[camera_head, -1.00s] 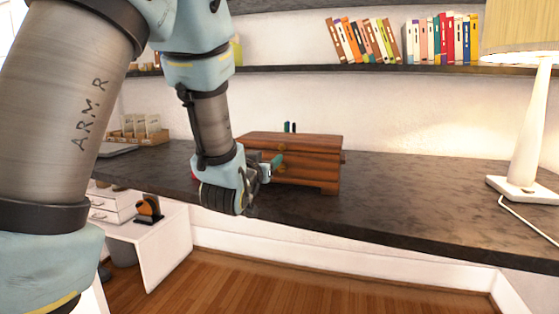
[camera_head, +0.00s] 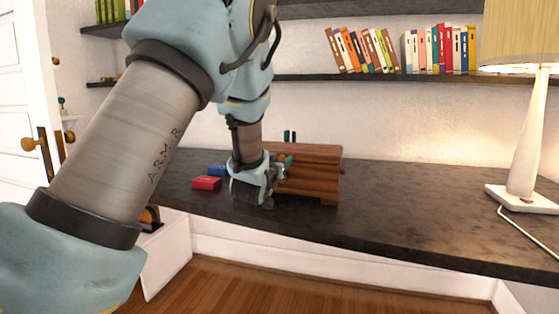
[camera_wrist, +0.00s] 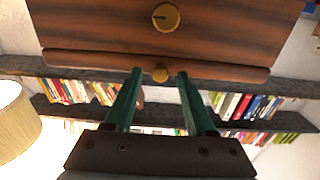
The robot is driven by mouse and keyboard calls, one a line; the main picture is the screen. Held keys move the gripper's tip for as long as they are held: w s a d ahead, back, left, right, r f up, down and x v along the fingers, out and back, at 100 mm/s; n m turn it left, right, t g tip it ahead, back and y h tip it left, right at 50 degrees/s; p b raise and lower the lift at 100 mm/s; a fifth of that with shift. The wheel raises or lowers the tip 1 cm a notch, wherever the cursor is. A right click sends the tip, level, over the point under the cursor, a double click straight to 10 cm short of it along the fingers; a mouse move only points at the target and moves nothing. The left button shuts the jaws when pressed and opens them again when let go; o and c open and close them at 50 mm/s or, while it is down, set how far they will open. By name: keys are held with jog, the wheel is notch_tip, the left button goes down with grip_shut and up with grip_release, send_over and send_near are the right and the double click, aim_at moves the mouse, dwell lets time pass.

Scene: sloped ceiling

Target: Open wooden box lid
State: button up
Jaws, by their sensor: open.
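The reddish-brown wooden box (camera_head: 318,182) stands on the dark counter in the head view, partly hidden behind my arm. Its lid appears closed. In the wrist view, which looks upside down, the box front (camera_wrist: 100,28) carries a large gold knob (camera_wrist: 166,17). A small gold knob (camera_wrist: 160,73) sits on the edge of the lid (camera_wrist: 90,64). My gripper (camera_wrist: 157,74) is open, with its two green fingers on either side of the small knob and gaps between. In the head view my gripper (camera_head: 284,170) is at the box's front left side.
A red block (camera_head: 206,183) and a blue block (camera_head: 217,170) lie on the counter (camera_head: 420,205) left of my gripper. A white lamp (camera_head: 522,150) stands far right. A shelf (camera_head: 400,77) with books runs above the box. The counter right of the box is clear.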

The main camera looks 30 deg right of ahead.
grip_shut()
dwell(0.3)
dwell(1.1)
